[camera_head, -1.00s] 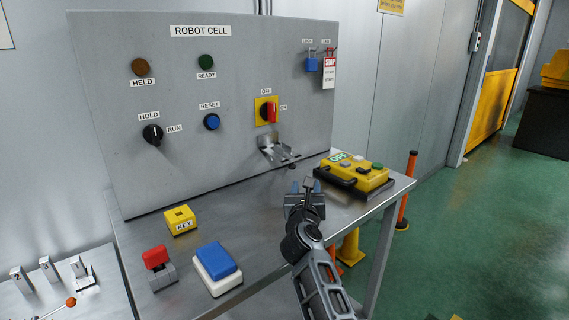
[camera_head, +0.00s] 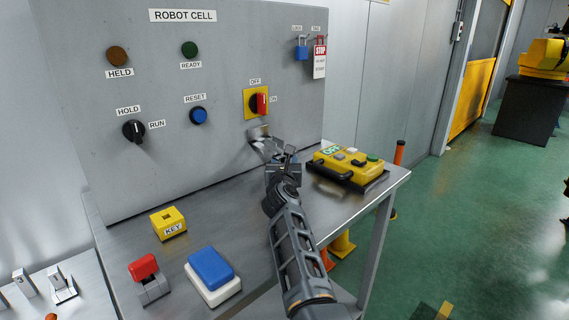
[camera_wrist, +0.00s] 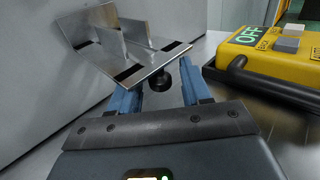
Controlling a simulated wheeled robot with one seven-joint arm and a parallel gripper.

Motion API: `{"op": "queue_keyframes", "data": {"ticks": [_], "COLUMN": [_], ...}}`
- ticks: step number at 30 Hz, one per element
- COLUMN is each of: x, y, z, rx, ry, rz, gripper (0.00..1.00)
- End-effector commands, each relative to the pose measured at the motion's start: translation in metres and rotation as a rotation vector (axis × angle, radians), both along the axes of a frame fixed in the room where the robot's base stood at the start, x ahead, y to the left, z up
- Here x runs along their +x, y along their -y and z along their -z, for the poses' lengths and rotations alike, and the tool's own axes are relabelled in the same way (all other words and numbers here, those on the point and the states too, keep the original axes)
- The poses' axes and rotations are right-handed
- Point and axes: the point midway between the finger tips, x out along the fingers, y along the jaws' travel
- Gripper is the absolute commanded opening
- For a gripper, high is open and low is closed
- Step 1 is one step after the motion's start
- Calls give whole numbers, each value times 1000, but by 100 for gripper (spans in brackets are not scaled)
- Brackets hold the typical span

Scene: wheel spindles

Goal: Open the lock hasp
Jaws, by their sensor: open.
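The lock hasp (camera_head: 257,133) is a shiny bent metal plate on the grey panel, below the red-handled OFF/ON switch (camera_head: 259,102). In the head view my gripper (camera_head: 282,158) is in front of it and hides its lower part. In the wrist view the hasp (camera_wrist: 122,48) fills the upper left, with upright metal tabs and dark strips. A small black knob (camera_wrist: 158,82) hangs under its lower right edge. My gripper (camera_wrist: 161,76) is open, with one blue finger on each side of the knob. I cannot tell whether either finger touches it.
A yellow pendant (camera_head: 347,166) lies on the table close to the right of my gripper. A blue padlock (camera_head: 301,52) and a tag (camera_head: 320,62) hang on the panel. A yellow KEY block (camera_head: 169,222) and a blue button (camera_head: 211,268) are on the table's left.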

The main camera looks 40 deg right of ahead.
Motion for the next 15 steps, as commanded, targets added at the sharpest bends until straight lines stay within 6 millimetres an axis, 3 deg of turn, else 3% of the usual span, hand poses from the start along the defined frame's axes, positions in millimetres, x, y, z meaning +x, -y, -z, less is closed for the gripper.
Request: {"op": "queue_keyframes", "data": {"ticks": [10,15], "x": [3,3], "y": [3,3], "z": [-1,-1], "rx": [0,0], "ry": [0,0], "rz": [0,0], "gripper": [48,32]}}
